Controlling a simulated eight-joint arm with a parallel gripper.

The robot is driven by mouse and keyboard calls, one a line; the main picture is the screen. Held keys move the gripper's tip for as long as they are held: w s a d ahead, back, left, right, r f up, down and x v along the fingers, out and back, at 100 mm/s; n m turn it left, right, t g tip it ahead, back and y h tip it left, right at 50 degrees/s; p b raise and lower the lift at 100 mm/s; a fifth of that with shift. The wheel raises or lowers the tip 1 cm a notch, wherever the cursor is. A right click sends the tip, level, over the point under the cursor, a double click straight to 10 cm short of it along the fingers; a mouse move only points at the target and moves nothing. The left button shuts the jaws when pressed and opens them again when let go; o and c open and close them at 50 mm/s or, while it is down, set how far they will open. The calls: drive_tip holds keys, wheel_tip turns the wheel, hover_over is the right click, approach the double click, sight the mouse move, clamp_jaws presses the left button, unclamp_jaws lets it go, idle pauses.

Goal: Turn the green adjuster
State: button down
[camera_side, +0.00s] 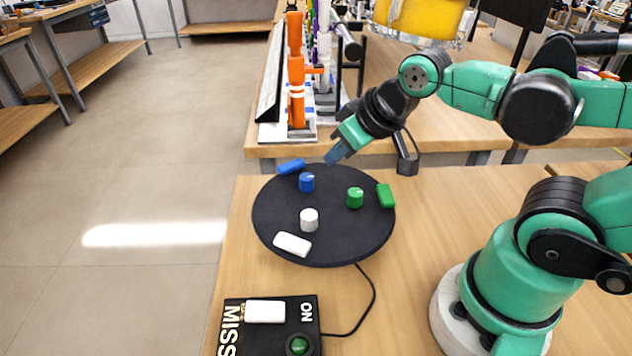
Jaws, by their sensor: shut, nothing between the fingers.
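The green adjuster (355,197) is a small round knob standing on the right part of a round black board (325,250). A green block (385,196) lies just to its right. My gripper (331,158) is shut and empty, pointing down and left above the far part of the board. It is apart from the green adjuster, which stands nearer the camera and a little to the right. The gap in height between gripper and board is hard to judge.
A blue knob (307,182) with a blue block (291,166), and a white knob (309,220) with a white block (292,244), share the board. A black switch box (270,340) with a cable (372,300) sits in front. Orange and white equipment (296,75) stands behind.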

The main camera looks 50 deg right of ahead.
sight(356, 192)
drive_tip(key=c, duration=1.5)
unclamp_jaws()
drive_tip(key=o, duration=0.8)
drive_tip(key=shift+d+f+n+g, duration=0.15)
drive_tip(key=shift+d+n+g, duration=0.05)
drive_tip(key=shift+n+g, duration=0.25)
drive_tip(key=shift+c, duration=0.2)
drive_tip(key=shift+o, duration=1)
drive_tip(key=shift+s+d+f+n+g, duration=0.2)
drive_tip(key=shift+d+n+g, duration=0.1)
drive_tip(key=shift+n+g, duration=0.25)
drive_tip(key=n+g, duration=0.1)
drive_tip(key=g, duration=0.1)
drive_tip(key=d+f+n+g, duration=0.1)
drive_tip(key=shift+s+d+n, duration=0.1)
drive_tip(key=shift+s+n, duration=0.2)
drive_tip(key=shift+s+d+f+n+g, duration=0.1)
drive_tip(key=shift+s+d+n+g, duration=0.05)
drive_tip(key=shift+n+g, duration=0.3)
drive_tip(key=shift+s+d+f+n+g, duration=0.15)
drive_tip(key=shift+n+g, duration=0.2)
drive_tip(key=shift+g, duration=0.2)
drive_tip(key=shift+f, duration=2.75)
